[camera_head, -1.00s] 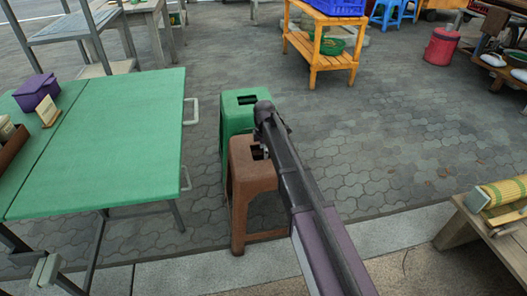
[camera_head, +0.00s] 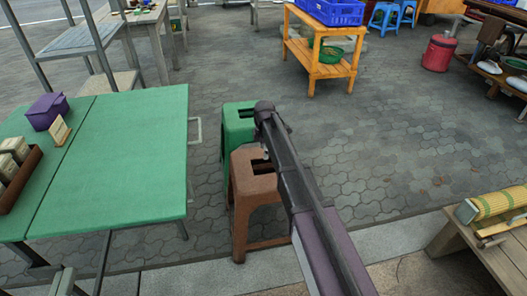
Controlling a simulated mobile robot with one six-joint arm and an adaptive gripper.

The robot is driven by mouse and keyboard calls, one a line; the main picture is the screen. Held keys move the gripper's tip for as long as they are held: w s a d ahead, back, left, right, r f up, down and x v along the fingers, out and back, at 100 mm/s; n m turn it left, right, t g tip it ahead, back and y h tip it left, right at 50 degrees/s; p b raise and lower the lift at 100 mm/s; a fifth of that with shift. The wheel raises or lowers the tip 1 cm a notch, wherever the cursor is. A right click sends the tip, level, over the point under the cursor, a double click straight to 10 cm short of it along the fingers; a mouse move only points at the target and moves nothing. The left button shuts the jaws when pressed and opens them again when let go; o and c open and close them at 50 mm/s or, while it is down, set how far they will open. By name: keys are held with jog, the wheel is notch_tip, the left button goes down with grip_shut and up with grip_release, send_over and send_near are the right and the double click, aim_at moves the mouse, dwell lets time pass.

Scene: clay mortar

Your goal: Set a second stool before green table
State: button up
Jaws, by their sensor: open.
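The green table (camera_head: 125,165) stands at the left. A green stool (camera_head: 238,132) stands on the paving just right of the table's right edge. A brown stool (camera_head: 257,193) stands upright in front of it, close up against it in the picture; I cannot tell whether they touch. Both have a slot in the seat. My arm reaches in from the lower right, over the right part of the brown stool. My gripper (camera_head: 264,154) is open at the rear of the brown seat, by its slot; its fingers are small, dark and mostly hidden by the arm.
A purple box (camera_head: 47,111) and a brown tray (camera_head: 22,187) are on the table. A wooden shelf (camera_head: 330,70) stands behind, and a red drum (camera_head: 439,53) farther right. A wooden bench (camera_head: 470,245) is at the lower right. Paving right of my arm is clear.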

jog(key=shift+r+p, duration=1.45)
jog(key=shift+r, duration=0.3)
jog(key=shift+d, duration=0.1)
jog(key=s+d+m, duration=2.1)
jog(key=s+d, duration=0.1)
jog(key=s, duration=0.4)
jog(key=shift+d, duration=0.3)
notch_tip(320, 180, up, 35)
jog(key=p, duration=3.4)
jog(key=shift+f, duration=0.2)
